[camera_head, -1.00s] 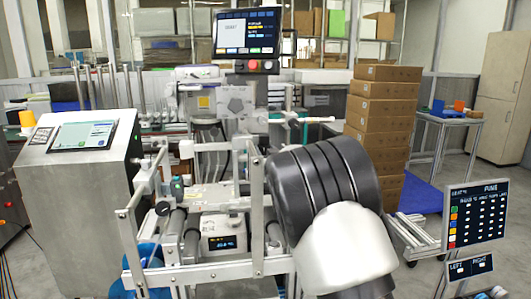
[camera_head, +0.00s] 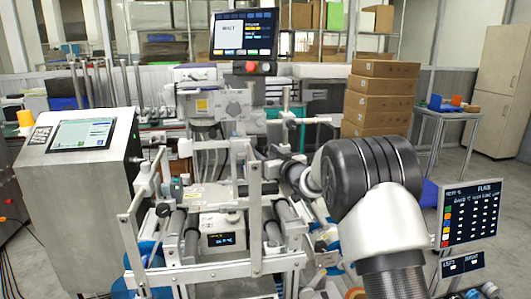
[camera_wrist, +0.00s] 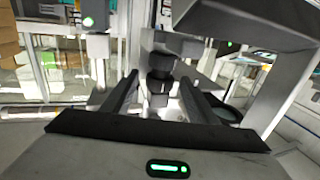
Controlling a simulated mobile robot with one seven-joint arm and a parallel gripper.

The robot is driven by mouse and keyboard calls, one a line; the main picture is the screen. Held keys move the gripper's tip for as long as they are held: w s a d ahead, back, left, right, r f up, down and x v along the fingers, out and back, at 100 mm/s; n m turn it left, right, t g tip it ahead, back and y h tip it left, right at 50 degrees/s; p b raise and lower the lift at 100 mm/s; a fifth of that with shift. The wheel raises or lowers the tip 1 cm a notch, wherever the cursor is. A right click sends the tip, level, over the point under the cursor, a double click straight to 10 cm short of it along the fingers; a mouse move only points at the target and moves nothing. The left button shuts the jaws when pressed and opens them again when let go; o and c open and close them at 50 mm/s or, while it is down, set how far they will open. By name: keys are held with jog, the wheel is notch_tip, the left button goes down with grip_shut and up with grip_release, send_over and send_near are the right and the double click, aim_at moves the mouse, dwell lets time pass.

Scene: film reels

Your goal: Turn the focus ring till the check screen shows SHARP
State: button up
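A dark monitor (camera_head: 243,35) stands at the top centre of the head view, with a red button under it. It may be the check screen; the short word on its white panel is too blurred to read surely. In the wrist view, a black stepped cylinder (camera_wrist: 160,65), perhaps the focus ring, stands ahead between the fingers. My gripper (camera_wrist: 158,80) is open, its two dark fingers spread on either side of the cylinder's line. I cannot tell whether they touch it. In the head view my arm reaches toward the machine's middle, and the fingertips are hard to make out.
A metal console (camera_head: 80,200) with a tilted screen stands on the left. A metal frame with rollers (camera_head: 205,260) and a small display box (camera_head: 222,232) lies in front. Stacked cartons (camera_head: 380,98) stand behind right. A lettered panel (camera_head: 470,213) is at right.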

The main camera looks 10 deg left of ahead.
jog(key=p+v, duration=0.1)
jog(key=v, duration=1.6)
jog(key=shift+s, duration=0.15)
jog(key=shift+d+p, duration=0.2)
jog(key=shift+p, duration=0.1)
